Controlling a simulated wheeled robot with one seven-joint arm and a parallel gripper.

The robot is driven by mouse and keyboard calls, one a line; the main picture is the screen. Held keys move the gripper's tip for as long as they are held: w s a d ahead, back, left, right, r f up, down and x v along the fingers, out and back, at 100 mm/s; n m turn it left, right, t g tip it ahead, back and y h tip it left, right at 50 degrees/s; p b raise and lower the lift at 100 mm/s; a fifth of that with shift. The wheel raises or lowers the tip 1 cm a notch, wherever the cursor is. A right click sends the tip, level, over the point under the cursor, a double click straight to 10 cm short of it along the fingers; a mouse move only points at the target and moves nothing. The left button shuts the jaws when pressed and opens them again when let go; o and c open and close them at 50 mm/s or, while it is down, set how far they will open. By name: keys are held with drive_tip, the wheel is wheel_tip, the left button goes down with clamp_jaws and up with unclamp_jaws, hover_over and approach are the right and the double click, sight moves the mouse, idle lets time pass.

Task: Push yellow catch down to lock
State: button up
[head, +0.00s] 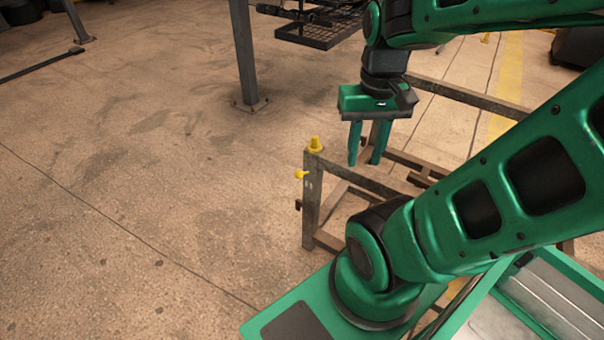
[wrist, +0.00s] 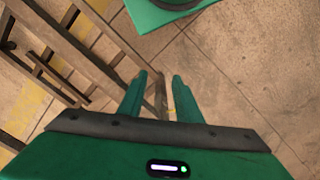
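The yellow catch (head: 301,174) sticks out sideways from the left side of the rack's corner post (head: 312,205), a little below the post's top. A yellow cap (head: 315,145) sits on top of the same post. My gripper (head: 366,162) points down above the rack, to the right of the post and apart from the catch. Its two fingers are spread with a gap between them and nothing held. In the wrist view the fingers (wrist: 160,85) are also apart, and a small bit of yellow shows beside the right finger; I cannot tell which yellow part it is.
The brown metal rack (head: 365,180) extends right and behind my arm, which hides part of it. A grey upright post (head: 243,60) with a foot plate stands farther back, near a dark mesh shelf (head: 318,33). The floor left of the rack is clear.

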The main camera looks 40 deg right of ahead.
drive_tip(key=shift+o, duration=1.2)
drive_tip(key=m+g+h, duration=0.1)
drive_tip(key=m+h, duration=0.4)
drive_tip(key=m, duration=0.3)
hover_over(297, 172)
drive_tip(key=w+a, duration=0.1)
drive_tip(key=a, duration=0.3)
wheel_tip(297, 172, down, 23)
drive_tip(key=x, duration=0.9)
drive_tip(key=shift+s+d+f, duration=0.15)
drive_tip(key=shift+d, duration=0.4)
drive_tip(key=shift+c, duration=0.5)
